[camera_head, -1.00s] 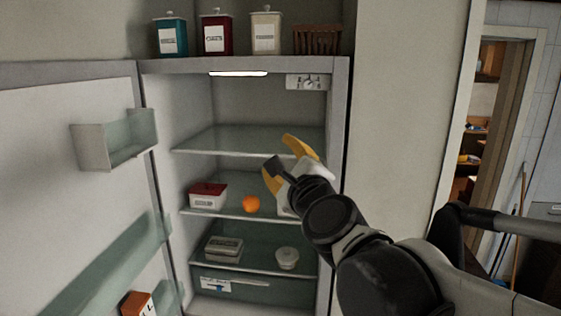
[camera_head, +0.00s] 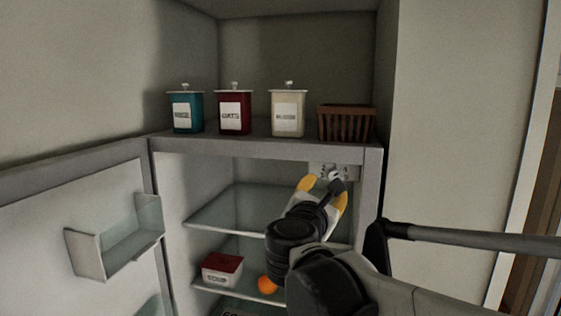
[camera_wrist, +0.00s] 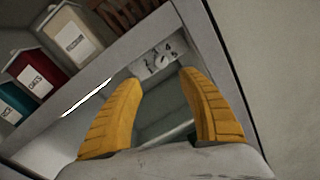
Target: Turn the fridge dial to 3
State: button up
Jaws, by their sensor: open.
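The fridge dial is on a pale panel (camera_head: 333,171) under the fridge's top edge, at the right inside the open fridge. In the wrist view the dial (camera_wrist: 163,60) is a small round knob with dark marks around it, seen beyond and between my fingertips. My gripper (camera_head: 324,187) is open, its yellow fingers pointing up toward the panel. The wrist view shows the two fingers (camera_wrist: 160,82) spread with nothing between them. They appear apart from the dial. My gripper hides part of the panel in the head view.
The fridge door (camera_head: 80,225) stands open at the left. Glass shelves (camera_head: 232,208) hold a red-lidded box (camera_head: 222,268) and an orange (camera_head: 268,284). Canisters (camera_head: 235,110) and a brown basket (camera_head: 346,122) stand on top. The fridge's right wall is close to my arm.

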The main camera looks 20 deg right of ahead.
aim_at(333, 176)
jog(key=p+x, duration=0.1)
jog(key=x, duration=0.8)
jog(key=shift+w+d+p, duration=0.15)
jog(key=shift+d+p, duration=0.1)
jog(key=shift+p, duration=0.05)
grip_shut()
